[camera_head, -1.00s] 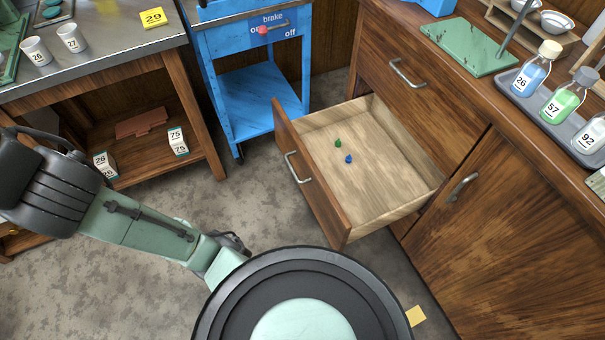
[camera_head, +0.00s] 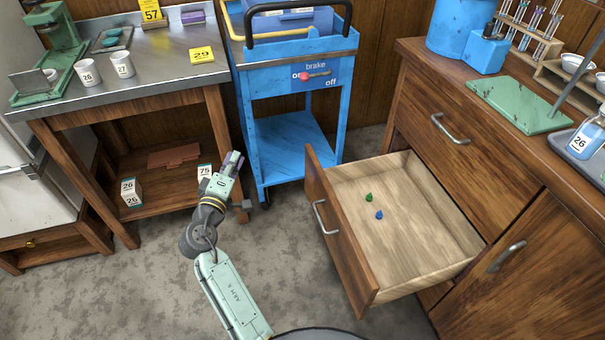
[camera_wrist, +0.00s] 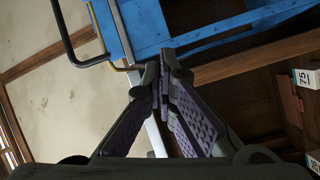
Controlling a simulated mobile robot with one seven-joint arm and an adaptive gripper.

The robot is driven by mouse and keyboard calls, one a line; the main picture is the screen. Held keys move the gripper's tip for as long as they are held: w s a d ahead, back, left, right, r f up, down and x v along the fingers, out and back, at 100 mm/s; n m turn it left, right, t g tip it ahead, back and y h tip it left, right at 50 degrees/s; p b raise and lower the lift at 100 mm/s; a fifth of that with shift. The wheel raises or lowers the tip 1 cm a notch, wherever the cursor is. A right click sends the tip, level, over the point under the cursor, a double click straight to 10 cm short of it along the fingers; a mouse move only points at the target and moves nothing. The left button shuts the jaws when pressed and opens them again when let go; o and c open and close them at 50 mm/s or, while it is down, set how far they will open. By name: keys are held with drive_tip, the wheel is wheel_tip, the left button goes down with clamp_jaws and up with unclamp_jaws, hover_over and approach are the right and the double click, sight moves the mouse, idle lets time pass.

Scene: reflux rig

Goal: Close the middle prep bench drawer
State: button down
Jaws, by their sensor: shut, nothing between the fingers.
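The open wooden drawer (camera_head: 347,243) juts out from the prep bench (camera_head: 490,170) on the right, below a shut upper drawer (camera_head: 445,128). Its front carries a metal handle (camera_head: 325,217). A green piece (camera_head: 368,197) and a blue piece (camera_head: 379,215) lie inside. My gripper (camera_head: 234,160) is to the left of the drawer, apart from it, in front of the steel table and beside the blue cart. In the wrist view, my gripper's purple-padded fingers (camera_wrist: 160,100) are shut and empty, with the blue cart behind them.
The blue cart (camera_head: 290,75) with a brake lever (camera_head: 312,75) stands at the back, close to the drawer's far end. A steel-topped table (camera_head: 150,70) with cups stands at the left. Grey floor (camera_head: 290,270) is free between my arm and the drawer.

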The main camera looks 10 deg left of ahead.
drive_tip(key=s+d+f+g+h, duration=0.1)
drive_tip(key=d+f+h, duration=0.4)
drive_tip(key=d+f, duration=0.45)
drive_tip(key=w+d+p, duration=0.2)
drive_tip(key=w+d, duration=0.5)
drive_tip(key=w, duration=0.3)
drive_tip(key=shift+w+d+f+n+h, duration=0.15)
drive_tip(key=shift+w+f+n+h, duration=0.1)
drive_tip(key=shift+f+n+h, duration=0.1)
drive_tip(key=w+d+b, duration=0.1)
drive_tip(key=w+d, duration=0.3)
drive_tip(key=d, duration=0.5)
drive_tip(key=w+d+b, duration=0.1)
drive_tip(key=w+d, duration=0.4)
drive_tip(key=d, duration=0.5)
drive_tip(key=w+d, duration=0.4)
drive_tip(key=d, duration=0.6)
drive_tip(key=shift+w+d+b, duration=0.25)
drive_tip(key=shift+w+b, duration=0.15)
drive_tip(key=shift+d+r, duration=0.1)
drive_tip(key=shift+r, duration=0.05)
